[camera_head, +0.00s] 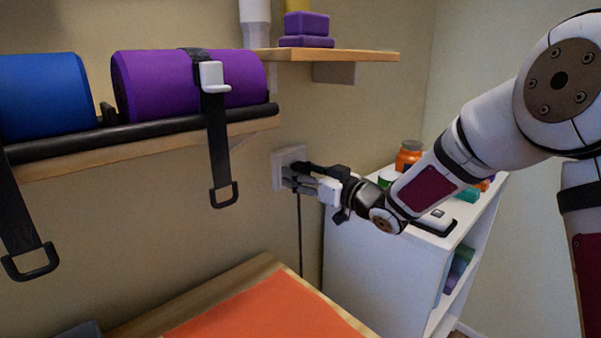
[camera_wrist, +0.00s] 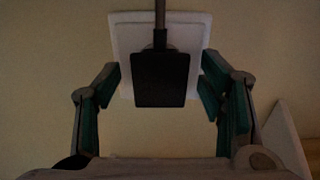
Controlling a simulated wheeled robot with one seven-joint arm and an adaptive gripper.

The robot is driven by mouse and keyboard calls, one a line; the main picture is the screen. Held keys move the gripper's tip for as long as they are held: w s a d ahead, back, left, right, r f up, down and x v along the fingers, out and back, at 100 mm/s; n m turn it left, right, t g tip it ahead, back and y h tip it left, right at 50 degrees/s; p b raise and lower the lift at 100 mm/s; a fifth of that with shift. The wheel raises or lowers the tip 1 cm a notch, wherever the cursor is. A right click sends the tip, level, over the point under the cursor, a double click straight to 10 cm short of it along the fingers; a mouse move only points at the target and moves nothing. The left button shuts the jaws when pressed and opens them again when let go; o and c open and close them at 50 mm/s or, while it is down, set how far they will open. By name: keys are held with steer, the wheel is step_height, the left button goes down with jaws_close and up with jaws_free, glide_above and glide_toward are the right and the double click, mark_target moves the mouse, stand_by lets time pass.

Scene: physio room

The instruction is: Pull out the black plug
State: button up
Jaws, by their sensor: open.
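The black plug (camera_wrist: 160,80) sits in a white wall socket plate (camera_wrist: 125,40), with its cord (camera_wrist: 160,20) leaving from one end. In the head view the socket plate (camera_head: 279,172) is on the beige wall, and the cord (camera_head: 300,235) hangs down below it. My gripper (camera_wrist: 160,88) is open, with one finger on each side of the plug and a visible gap on both sides. In the head view my gripper (camera_head: 304,178) is at the socket and hides most of the plug.
A white shelf unit (camera_head: 365,262) with an orange jar (camera_head: 408,156) stands right of the socket. A wooden shelf (camera_head: 340,55) is above. A rack with blue (camera_head: 45,96) and purple (camera_head: 180,85) rolls and hanging straps (camera_head: 220,150) is at left. An orange mat (camera_head: 270,310) lies below.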

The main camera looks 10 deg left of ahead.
stand_by(0.5)
jaws_close()
steer(key=shift+p+v, duration=0.4)
steer(key=shift+v, duration=2.55)
